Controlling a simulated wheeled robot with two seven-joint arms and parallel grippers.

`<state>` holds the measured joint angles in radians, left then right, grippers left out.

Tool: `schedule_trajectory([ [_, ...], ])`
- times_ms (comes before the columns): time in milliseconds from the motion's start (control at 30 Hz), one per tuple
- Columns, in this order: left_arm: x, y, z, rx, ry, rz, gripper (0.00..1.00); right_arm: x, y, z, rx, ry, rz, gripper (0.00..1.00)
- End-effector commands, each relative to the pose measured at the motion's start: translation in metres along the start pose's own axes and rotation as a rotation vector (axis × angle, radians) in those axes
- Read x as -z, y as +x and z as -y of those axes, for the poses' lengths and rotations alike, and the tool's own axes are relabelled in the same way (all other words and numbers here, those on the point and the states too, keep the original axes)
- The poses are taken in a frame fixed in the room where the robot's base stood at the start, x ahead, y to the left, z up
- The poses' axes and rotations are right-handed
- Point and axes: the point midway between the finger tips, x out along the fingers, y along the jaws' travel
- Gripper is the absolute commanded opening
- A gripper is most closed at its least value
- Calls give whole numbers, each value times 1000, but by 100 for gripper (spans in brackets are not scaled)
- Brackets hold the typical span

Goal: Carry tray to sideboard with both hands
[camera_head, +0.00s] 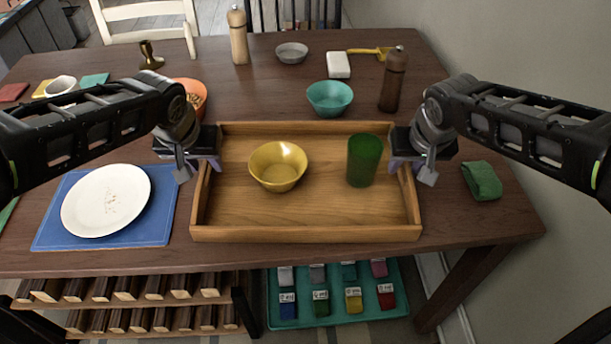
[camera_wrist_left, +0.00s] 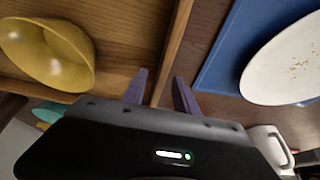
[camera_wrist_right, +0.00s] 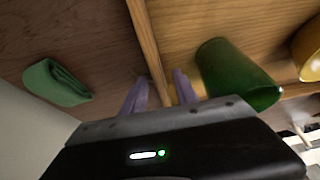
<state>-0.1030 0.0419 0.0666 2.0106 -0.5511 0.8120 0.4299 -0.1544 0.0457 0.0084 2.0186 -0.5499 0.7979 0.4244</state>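The wooden tray (camera_head: 306,233) lies flat on the dark table. It holds a yellow bowl (camera_head: 278,166) left of centre and a green cup (camera_head: 364,160) on the right. My left gripper (camera_head: 203,163) is at the tray's left wall; in the left wrist view its fingers (camera_wrist_left: 160,75) stand apart on either side of the wall, with gaps visible. My right gripper (camera_head: 407,164) is at the right wall; in the right wrist view its fingers (camera_wrist_right: 160,75) likewise straddle the wall without closing on it. No sideboard can be made out.
A white plate (camera_head: 106,200) on a blue placemat (camera_head: 160,222) lies left of the tray. A green cloth (camera_head: 481,180) lies right. Behind are a teal bowl (camera_head: 329,98), a pepper mill (camera_head: 394,80) and an orange bowl (camera_head: 193,93). A wall (camera_head: 530,80) borders the right.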

Motion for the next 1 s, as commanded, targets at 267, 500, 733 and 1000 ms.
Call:
schedule_trajectory([
  [267,0,12,0,0,0,0,35,0,12,0,0,-1,0,35],
  [500,0,12,0,0,-1,0,30,0,12,0,0,-1,-1,30],
  [733,0,12,0,0,-1,0,11,0,12,0,0,-1,-1,11],
  [1000,0,12,0,0,-1,0,0,0,12,0,0,-1,-1,0],
])
